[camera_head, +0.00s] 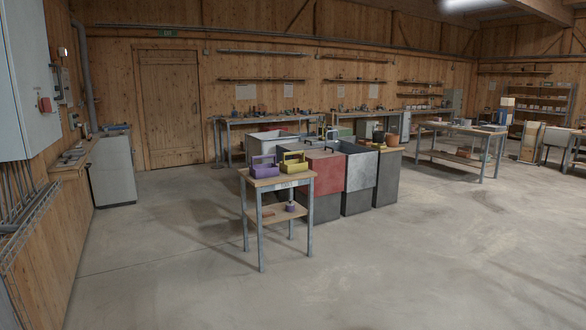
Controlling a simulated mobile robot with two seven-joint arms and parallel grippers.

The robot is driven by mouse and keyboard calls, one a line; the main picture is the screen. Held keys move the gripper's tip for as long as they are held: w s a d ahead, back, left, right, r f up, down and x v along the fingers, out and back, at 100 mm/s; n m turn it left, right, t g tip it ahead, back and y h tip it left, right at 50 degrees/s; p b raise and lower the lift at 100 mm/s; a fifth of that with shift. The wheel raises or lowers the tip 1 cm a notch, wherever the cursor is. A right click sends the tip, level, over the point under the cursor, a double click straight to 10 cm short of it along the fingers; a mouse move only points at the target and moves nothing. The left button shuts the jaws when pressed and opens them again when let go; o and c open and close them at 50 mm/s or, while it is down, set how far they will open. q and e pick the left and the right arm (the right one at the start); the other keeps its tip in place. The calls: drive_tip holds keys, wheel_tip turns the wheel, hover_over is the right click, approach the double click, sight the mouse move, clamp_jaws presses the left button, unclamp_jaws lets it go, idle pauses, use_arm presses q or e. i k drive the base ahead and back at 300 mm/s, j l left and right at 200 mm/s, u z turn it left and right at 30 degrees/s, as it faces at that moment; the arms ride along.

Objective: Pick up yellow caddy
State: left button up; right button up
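A yellow caddy (293,163) with a raised handle stands upright on the wooden top of a small metal-legged table (256,182). A purple caddy (264,169) of similar shape stands close beside it on the left. Whether the two touch is too small to tell. The table is some distance away across the floor. Neither of my grippers shows in the head view.
Grey and red bins (326,174) stand right behind the small table. A workbench (462,131) stands at the right, and a grey cabinet (112,172) at the left wall. The concrete floor (380,270) in front is clear.

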sight(288, 167)
drive_tip(key=i+j+u, duration=0.55)
drive_tip(key=i, duration=0.25)
drive_tip(key=i+u, duration=0.3)
drive_tip(key=i+z, duration=0.25)
drive_tip(key=i, duration=0.4)
drive_tip(key=i+j+z, duration=0.3)
drive_tip(key=i, duration=0.35)
drive_tip(key=i+l+z, duration=0.15)
drive_tip(key=i+z, duration=0.2)
drive_tip(key=i, duration=0.25)
drive_tip(key=i+z, duration=0.4)
drive_tip(key=i, duration=0.9)
drive_tip(key=i+l, duration=0.15)
drive_tip(key=i, duration=0.5)
